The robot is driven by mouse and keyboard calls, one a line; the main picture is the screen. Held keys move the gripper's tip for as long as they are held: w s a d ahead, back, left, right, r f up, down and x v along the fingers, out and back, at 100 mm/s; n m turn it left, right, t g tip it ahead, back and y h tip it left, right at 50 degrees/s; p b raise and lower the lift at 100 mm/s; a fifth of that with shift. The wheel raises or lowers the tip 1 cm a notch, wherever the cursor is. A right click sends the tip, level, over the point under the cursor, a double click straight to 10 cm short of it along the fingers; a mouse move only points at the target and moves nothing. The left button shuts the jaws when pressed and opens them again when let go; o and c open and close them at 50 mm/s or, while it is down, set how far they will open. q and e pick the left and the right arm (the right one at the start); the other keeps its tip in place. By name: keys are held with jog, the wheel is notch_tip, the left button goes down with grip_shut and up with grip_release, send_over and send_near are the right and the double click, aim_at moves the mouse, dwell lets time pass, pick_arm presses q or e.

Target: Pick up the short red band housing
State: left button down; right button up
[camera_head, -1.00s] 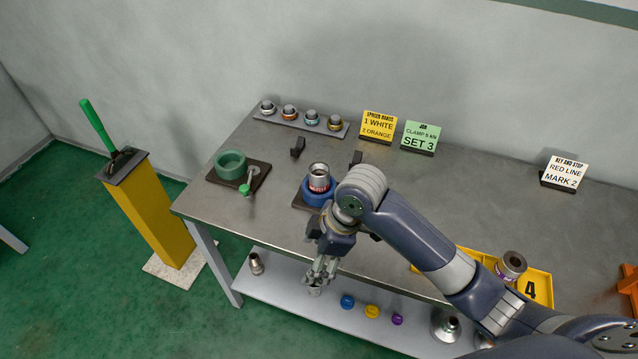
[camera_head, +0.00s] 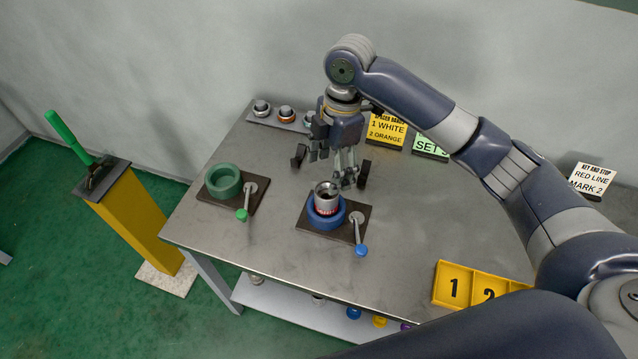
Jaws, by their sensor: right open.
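A short silver housing (camera_head: 326,197) with a red band stands upright in the blue ring-shaped vise (camera_head: 328,217), which is on a dark base plate with a blue-knobbed lever. My right gripper (camera_head: 337,168) is open and points down, just behind and above the housing in this view. No contact between its fingers and the housing can be made out. My left gripper is not in view.
A green vise (camera_head: 223,181) with a green-knobbed lever stands empty to the left. A rack (camera_head: 277,118) of small ringed parts and sign cards (camera_head: 387,129) line the back. A yellow numbered tray (camera_head: 455,287) is at the front right. The table's middle right is clear.

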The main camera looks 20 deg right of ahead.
aim_at(326, 197)
jog(key=shift+s+a+f, duration=0.1)
jog(key=shift+s+f, duration=0.05)
jog(key=shift+f, duration=0.8)
jog(key=f, duration=0.2)
jog(key=shift+s+a+f+p, duration=0.15)
jog(key=shift+s+f+p, duration=0.15)
jog(key=shift+s, duration=0.1)
jog(key=shift+w+f, duration=0.1)
jog(key=shift+f, duration=0.25)
jog(key=f, duration=0.1)
jog(key=f+p, duration=0.1)
jog(key=f, duration=0.3)
jog(key=shift+w+p, duration=0.25)
jog(key=shift+p, duration=0.05)
jog(key=shift+c, duration=1.1)
jog(key=c, duration=1.3)
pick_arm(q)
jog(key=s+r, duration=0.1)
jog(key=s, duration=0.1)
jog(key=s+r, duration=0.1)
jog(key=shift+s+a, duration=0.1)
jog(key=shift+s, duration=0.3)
